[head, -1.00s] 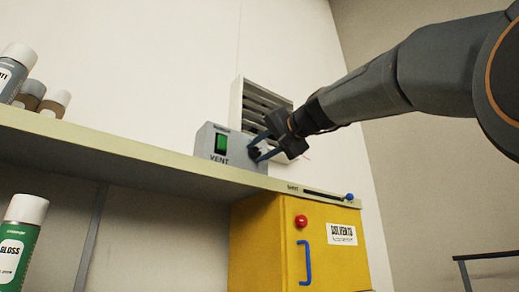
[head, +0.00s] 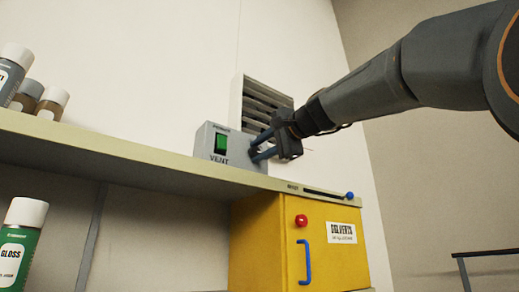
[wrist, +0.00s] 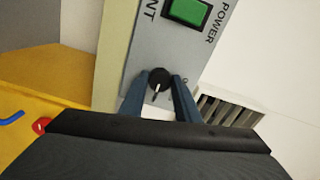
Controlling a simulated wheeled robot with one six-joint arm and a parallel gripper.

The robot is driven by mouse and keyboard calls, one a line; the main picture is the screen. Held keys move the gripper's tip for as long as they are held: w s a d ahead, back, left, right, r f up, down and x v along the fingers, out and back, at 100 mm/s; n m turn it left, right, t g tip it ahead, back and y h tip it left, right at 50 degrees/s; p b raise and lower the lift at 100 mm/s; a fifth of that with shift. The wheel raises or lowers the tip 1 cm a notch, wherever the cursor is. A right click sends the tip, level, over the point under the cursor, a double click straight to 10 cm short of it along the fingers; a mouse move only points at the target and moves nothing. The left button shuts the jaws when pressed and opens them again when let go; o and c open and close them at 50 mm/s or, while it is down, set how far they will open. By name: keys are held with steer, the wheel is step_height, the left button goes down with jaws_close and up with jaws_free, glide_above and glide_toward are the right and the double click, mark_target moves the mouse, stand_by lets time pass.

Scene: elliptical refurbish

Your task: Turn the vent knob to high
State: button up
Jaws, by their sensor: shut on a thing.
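The grey vent box (head: 207,148) stands on the shelf, with a green power switch (head: 221,143) and the label VENT on its front. The black vent knob (wrist: 159,79) with a white pointer line shows in the wrist view, below the switch in that picture. My gripper (wrist: 160,95) is shut on the knob, one blue finger on each side. The knob's position markings are too small to read.
A louvred wall vent (head: 262,98) is behind the box. The shelf (head: 130,155) runs below it. A yellow solvents cabinet (head: 265,245) with a red button and blue handle is under the shelf. Spray cans (head: 20,75) stand at the left.

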stand_by(0.3)
steer(key=o, duration=1)
steer(key=shift+o, duration=0.2)
steer(key=b+v, duration=0.3)
steer(key=v, duration=0.5)
steer(key=shift+b, duration=0.35)
steer(key=shift+w, duration=0.1)
